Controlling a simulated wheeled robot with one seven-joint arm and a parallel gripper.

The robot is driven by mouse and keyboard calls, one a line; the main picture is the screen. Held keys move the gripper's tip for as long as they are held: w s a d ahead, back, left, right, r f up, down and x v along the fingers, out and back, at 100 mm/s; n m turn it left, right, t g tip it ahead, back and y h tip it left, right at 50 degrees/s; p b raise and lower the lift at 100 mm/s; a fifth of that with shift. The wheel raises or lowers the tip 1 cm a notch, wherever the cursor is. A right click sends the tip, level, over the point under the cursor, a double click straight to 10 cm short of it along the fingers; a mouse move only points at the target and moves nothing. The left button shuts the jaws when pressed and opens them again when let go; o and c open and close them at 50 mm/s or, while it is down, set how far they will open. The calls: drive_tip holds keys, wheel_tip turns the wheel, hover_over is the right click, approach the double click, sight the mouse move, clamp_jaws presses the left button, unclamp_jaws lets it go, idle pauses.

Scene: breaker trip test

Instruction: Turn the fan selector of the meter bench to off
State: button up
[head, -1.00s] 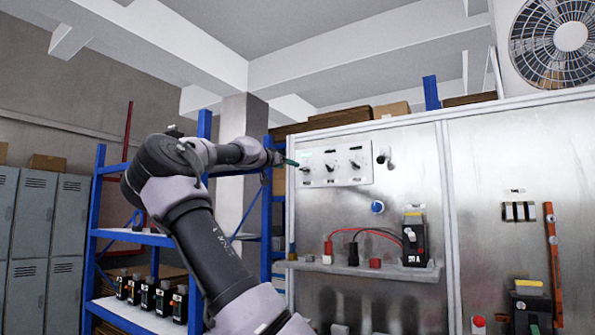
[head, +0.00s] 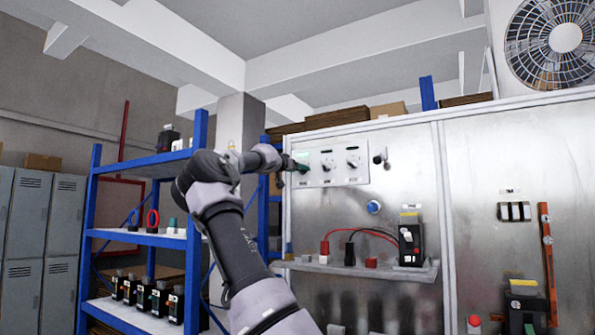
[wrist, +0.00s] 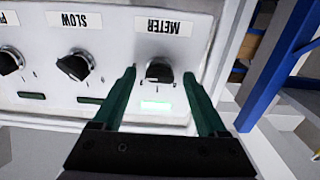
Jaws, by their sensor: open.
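The white control panel (head: 345,172) carries a row of black knobs on the metal bench wall. In the wrist view, upside down, the knob labelled METER (wrist: 159,71) has a lit green window beside it. The SLOW knob (wrist: 74,66) and another knob (wrist: 10,62) with a cut-off label have dark windows. No label reading fan or off is legible. My gripper (wrist: 159,76) is open, its green fingers on either side of the METER knob; I cannot tell whether they touch it. In the head view my gripper (head: 299,165) covers the panel's left end.
Below the panel, a shelf (head: 335,266) holds red and black leads and a breaker (head: 411,240). A blue knob (head: 374,207) sits on the wall above it. A blue rack (head: 165,240) stands left of the bench, close to my arm.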

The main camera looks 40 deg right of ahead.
clamp_jaws()
drive_tip(key=shift+n, duration=0.3)
drive_tip(key=n, duration=2.6)
idle(0.7)
